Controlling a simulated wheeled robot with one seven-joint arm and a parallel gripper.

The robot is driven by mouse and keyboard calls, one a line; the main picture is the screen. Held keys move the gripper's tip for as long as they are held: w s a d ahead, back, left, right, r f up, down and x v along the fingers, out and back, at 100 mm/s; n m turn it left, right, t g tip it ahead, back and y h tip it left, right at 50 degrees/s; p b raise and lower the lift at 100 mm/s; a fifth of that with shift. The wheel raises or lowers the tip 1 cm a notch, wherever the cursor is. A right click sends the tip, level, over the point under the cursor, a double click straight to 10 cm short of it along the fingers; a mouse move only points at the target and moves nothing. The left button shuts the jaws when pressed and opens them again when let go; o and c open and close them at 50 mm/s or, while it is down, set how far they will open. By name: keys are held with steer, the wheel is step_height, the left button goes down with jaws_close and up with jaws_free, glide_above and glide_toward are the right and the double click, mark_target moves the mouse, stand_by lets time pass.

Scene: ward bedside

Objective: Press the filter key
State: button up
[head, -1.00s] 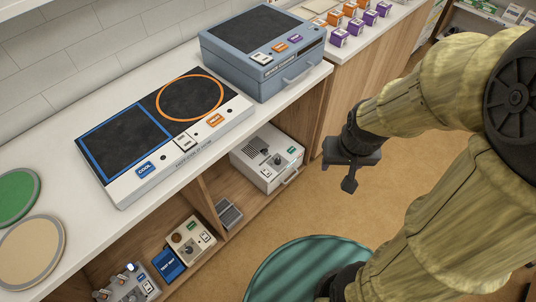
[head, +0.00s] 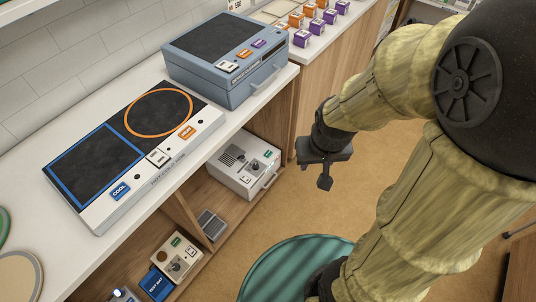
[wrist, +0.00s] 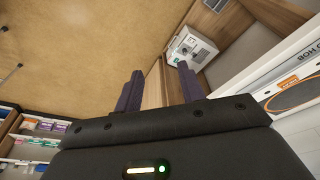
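No key in view can be read as "filter". A blue-grey box (head: 225,70) on the counter has a white key (head: 228,66), an orange key (head: 244,54) and a purple key (head: 259,44) on its front edge; their lettering is too small to read. A white machine (head: 240,172) on the shelf below has a knob and a green key (head: 267,154). My gripper (head: 323,172) hangs over the floor, right of the shelf and apart from everything. In the wrist view, my gripper (wrist: 159,72) has its two fingers apart with nothing held; the white machine lies beyond them.
A hob (head: 158,181) with blue "cool" and orange "warm" keys lies on the white counter. A small beige device (head: 178,257) and a blue box (head: 155,284) stand on the lower shelf. A round green stool-like top (head: 290,268) stands in front. Orange and purple boxes line the far counter.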

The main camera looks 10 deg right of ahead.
jaws_close()
stand_by(1.4)
